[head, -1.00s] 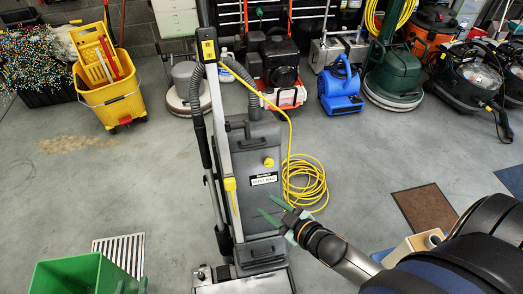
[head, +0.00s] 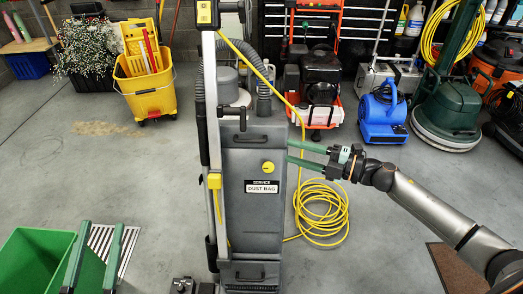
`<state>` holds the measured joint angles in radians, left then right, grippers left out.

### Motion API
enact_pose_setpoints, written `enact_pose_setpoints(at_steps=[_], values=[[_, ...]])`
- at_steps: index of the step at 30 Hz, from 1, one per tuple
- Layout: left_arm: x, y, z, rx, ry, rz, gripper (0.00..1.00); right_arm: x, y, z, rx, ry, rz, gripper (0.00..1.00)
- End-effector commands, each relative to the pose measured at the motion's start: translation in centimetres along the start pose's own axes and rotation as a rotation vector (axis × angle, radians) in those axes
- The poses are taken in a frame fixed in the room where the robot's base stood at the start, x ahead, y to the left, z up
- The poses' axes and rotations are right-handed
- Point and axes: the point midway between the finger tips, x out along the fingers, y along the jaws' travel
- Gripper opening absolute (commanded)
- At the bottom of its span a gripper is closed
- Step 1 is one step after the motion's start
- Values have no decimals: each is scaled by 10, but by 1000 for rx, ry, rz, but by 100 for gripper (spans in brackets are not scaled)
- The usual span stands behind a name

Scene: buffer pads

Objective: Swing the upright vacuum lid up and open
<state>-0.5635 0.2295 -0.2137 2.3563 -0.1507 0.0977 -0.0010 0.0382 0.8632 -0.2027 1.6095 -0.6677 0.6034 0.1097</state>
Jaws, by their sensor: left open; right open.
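The upright vacuum (head: 250,225) stands upright in the middle of the head view. Its grey front lid (head: 252,205) looks closed and carries a "SERVICE DUST BAG" label and a yellow round knob (head: 268,168). My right gripper (head: 291,151) is open and empty, and its two green fingers point left at the lid's upper right edge. I cannot tell whether the fingertips touch the vacuum. My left gripper (head: 98,230) is open at the lower left, with its two green fingers pointing up, apart from the vacuum; its base is out of view.
A green bin (head: 30,262) stands at the lower left beside a floor grate (head: 128,245). A yellow cord (head: 322,212) lies coiled right of the vacuum. A yellow mop bucket (head: 145,92), a blue blower (head: 382,118) and other machines stand behind. Grey floor is open on both sides.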

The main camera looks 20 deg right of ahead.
Motion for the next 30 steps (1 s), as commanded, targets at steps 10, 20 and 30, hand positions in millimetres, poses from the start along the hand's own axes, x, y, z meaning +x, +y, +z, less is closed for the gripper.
enact_pose_setpoints(at_steps=[10,20,30], values=[[0,0,-13,18,68,2,50,13,0,4,-43,21,-17,45],[-2,0,-45,57,201,7,50,72,0,2,-43,21,-14,45],[-9,1,-80,99,345,14,50,118,-2,2,-42,20,-17,45]])
